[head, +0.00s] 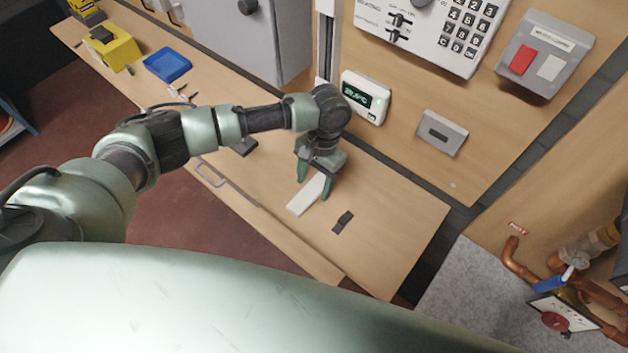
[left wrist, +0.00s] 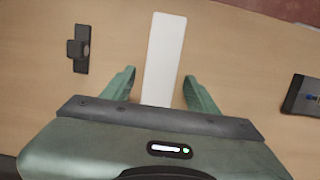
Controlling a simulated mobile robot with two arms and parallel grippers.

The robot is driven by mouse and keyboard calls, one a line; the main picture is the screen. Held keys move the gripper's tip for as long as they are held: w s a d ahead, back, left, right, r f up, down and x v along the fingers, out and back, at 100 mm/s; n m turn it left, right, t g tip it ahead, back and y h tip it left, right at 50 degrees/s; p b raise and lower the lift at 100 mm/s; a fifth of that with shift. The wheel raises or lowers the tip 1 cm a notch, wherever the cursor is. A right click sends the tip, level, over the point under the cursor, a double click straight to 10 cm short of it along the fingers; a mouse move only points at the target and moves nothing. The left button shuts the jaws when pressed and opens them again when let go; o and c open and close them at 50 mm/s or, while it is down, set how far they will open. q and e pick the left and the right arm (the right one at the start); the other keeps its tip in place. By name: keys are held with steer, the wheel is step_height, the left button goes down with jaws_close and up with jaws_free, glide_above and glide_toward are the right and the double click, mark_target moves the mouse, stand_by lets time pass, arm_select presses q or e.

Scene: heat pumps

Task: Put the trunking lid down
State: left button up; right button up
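The trunking lid is a flat white strip (head: 306,196) lying on the wooden bench near its right end. It also shows in the left wrist view (left wrist: 164,55), running away from between the fingers. My left gripper (head: 314,191) points down at the lid with its two green fingers spread. In the left wrist view the fingers (left wrist: 159,78) stand one on each side of the lid, with a visible gap on both sides. The lid's near end is hidden behind the gripper body. My right gripper is in neither view.
A small dark bracket (head: 343,221) lies on the bench right of the lid. A dark box (head: 244,147) lies to the left. A blue tray (head: 167,65) and a yellow box (head: 112,49) stand further left. The panel wall with a white thermostat (head: 366,97) rises behind.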

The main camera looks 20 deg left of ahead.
mark_target(320, 181)
arm_select(q)
steer(key=shift+r, duration=0.1)
steer(key=shift+w+r, duration=0.1)
steer(key=shift+r, duration=0.25)
step_height(320, 181, up, 11)
steer(key=w+b, duration=0.2)
steer(key=shift+d+b, duration=0.3)
steer(key=shift+d, duration=0.1)
